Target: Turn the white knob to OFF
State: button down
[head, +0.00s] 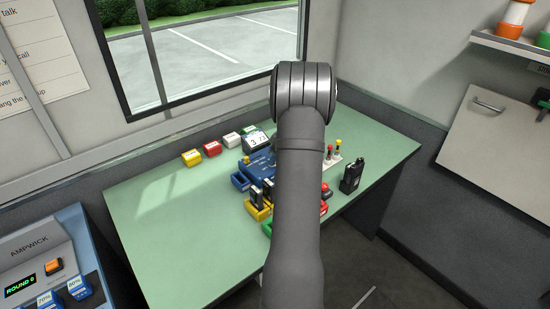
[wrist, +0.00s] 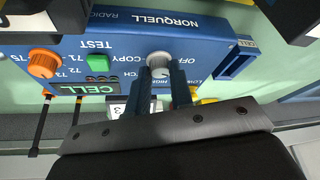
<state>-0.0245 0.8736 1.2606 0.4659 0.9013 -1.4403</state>
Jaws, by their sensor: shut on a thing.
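The blue NORQUELL RADIO box (wrist: 115,38) fills much of the wrist view, its lettering upside down. The white knob (wrist: 159,59) is on its face, with OFF and COPY printed beside it. My gripper (wrist: 161,74) has its two dark fingers on either side of the knob, shut on it. I cannot make out which mark the knob points to. In the head view the blue box (head: 261,166) stands on the green table, partly behind my arm; the knob and my gripper are hidden there.
An orange knob (wrist: 43,63) and a green button (wrist: 98,62) are on the same face. Yellow, red and white blocks stand left of the box on the green table (head: 165,235). A black handheld radio (head: 352,175) stands to the right. The table's left part is clear.

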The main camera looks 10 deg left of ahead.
jog(key=c, duration=1.3)
grip_release()
jog(key=v, duration=1.7)
jog(key=shift+s+d+r, duration=0.1)
jog(key=shift+d+r, duration=0.05)
jog(key=shift+d, duration=0.05)
